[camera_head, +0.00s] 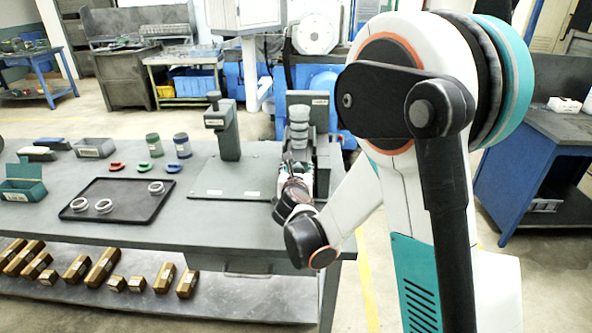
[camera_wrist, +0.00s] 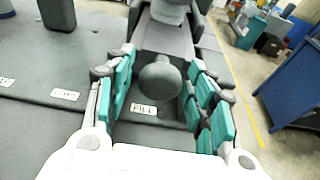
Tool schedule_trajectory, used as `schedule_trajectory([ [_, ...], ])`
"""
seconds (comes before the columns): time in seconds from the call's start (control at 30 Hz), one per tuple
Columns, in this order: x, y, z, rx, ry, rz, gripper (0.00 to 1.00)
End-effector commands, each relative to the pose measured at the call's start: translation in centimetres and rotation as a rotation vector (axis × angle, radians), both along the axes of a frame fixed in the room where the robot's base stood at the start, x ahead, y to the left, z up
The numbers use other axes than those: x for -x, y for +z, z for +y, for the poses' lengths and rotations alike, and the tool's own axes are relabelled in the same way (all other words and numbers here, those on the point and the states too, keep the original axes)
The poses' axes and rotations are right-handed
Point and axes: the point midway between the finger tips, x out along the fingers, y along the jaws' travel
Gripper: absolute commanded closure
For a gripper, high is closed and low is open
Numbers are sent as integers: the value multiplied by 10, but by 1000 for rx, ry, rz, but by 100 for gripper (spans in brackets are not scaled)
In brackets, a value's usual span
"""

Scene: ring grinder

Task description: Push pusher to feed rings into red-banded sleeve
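My gripper (camera_wrist: 162,88) is open, with teal finger pads on either side of a dark round knob (camera_wrist: 160,79), which looks like the pusher's handle. There are gaps between the knob and both pads. In the head view my gripper (camera_head: 294,180) is low at the front of the grey ring-feeding machine (camera_head: 300,118) at the table's right end. A small patch of red shows there, but I cannot tell whether it is the red-banded sleeve. My gripper and wrist hide most of that area. A label (camera_wrist: 143,108) reading "FILL" shows below the knob.
A black tray (camera_head: 127,187) holds three pale rings on the grey table (camera_head: 215,225). A grey press-like stand (camera_head: 229,130) rises left of the machine.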

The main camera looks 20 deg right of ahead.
Motion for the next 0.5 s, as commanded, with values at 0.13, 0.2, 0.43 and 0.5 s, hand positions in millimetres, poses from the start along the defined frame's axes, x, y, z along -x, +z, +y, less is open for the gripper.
schedule_trajectory([
  [0.13,0,0,0,0,0,0,84],
  [0.2,0,0,0,0,0,0,91],
  [0.43,-3,0,-1,-1,0,0,91],
  [0.5,-7,0,-2,-1,0,0,91],
])
